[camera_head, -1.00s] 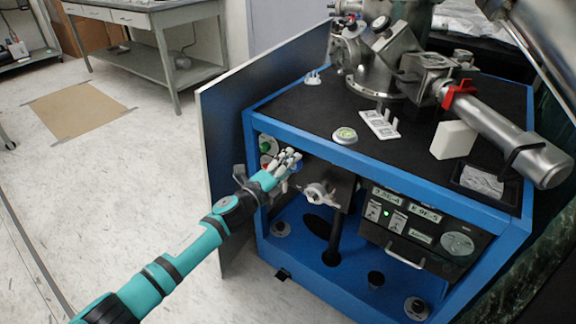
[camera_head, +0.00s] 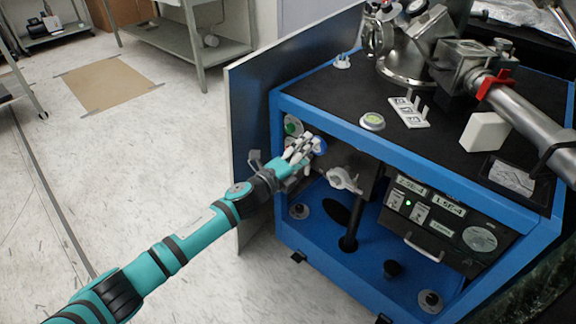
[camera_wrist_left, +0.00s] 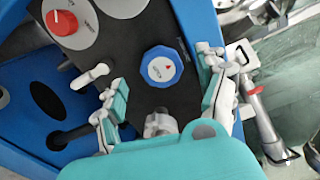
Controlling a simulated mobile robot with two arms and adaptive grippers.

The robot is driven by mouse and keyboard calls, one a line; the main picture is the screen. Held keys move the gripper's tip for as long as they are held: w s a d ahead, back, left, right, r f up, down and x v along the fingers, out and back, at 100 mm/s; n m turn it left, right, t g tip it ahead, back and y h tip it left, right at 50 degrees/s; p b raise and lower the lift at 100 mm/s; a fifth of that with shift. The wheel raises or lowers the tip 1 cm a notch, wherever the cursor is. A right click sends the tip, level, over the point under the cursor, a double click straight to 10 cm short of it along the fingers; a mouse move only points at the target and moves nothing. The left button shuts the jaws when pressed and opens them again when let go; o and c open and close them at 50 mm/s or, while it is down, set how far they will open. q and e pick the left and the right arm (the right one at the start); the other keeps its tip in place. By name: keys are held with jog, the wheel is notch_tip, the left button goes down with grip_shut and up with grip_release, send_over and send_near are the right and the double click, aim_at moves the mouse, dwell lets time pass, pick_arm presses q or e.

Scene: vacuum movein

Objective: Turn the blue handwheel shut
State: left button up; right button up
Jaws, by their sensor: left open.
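The blue handwheel (camera_wrist_left: 163,67) has a white face with a red mark and sits on a dark panel in the left wrist view. In the head view only a bit of the blue handwheel (camera_head: 320,145) shows behind my fingers. My left gripper (camera_head: 301,148) reaches in from the left at the front of the blue cart. In the left wrist view its open fingers (camera_wrist_left: 160,92) stand on either side of the handwheel. They appear apart from it, with nothing held. My right gripper is not in view.
The blue cart (camera_head: 455,184) carries metal vacuum parts on its black top. A grey door panel (camera_head: 250,110) stands open beside my left arm. A red knob (camera_wrist_left: 61,22) and a white lever (camera_wrist_left: 90,75) are near the handwheel.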

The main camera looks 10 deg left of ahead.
pick_arm(q)
jog(key=v, duration=0.9)
jog(key=shift+s, duration=0.1)
